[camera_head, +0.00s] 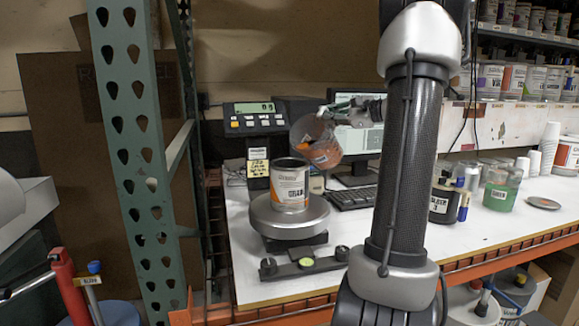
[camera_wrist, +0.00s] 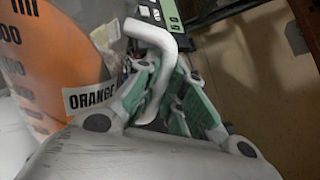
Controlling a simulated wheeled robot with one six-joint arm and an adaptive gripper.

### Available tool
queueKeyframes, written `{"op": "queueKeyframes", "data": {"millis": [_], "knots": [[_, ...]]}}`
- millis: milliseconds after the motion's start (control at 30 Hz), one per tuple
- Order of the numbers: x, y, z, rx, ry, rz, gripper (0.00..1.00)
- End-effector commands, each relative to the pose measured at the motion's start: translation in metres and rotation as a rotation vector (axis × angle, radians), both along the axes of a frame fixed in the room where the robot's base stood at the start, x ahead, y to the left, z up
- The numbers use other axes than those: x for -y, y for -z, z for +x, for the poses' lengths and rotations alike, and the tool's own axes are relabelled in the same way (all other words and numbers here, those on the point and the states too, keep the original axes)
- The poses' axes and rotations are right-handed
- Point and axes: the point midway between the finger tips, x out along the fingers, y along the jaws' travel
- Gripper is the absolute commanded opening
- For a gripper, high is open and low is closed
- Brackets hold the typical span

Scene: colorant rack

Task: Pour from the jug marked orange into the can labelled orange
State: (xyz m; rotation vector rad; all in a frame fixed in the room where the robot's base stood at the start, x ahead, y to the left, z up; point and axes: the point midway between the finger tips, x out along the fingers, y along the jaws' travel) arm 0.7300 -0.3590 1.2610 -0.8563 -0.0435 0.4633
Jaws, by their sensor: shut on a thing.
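The jug marked orange (camera_head: 316,142) is clear with orange liquid low inside and is held tilted in the air. In the wrist view the jug (camera_wrist: 50,55) fills the left side, with its "ORANGE" label (camera_wrist: 92,97) readable. My gripper (camera_head: 352,106) is shut on the jug's pale handle (camera_wrist: 152,45), to the right of the jug in the head view. The can (camera_head: 289,188) is open, with a white and orange label too small to read fully. It stands upright on the round scale pan (camera_head: 290,218), just below and left of the jug. No stream is visible.
The scale display (camera_head: 254,108) stands behind the can, with a monitor (camera_head: 358,135) and keyboard (camera_head: 350,197) to the right. A black-labelled jug (camera_head: 442,200) and a green jug (camera_head: 502,187) stand on the white table. A green rack post (camera_head: 135,150) rises at left.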

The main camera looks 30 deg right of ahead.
Motion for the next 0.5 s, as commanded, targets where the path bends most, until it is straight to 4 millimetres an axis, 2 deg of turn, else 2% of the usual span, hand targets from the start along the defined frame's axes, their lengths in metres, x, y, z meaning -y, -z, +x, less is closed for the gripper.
{"op": "queueKeyframes", "data": {"millis": [500], "knots": [[-0.0031, -0.0065, -0.0008, 0.012, 0.0, -0.034, 0.0]]}}
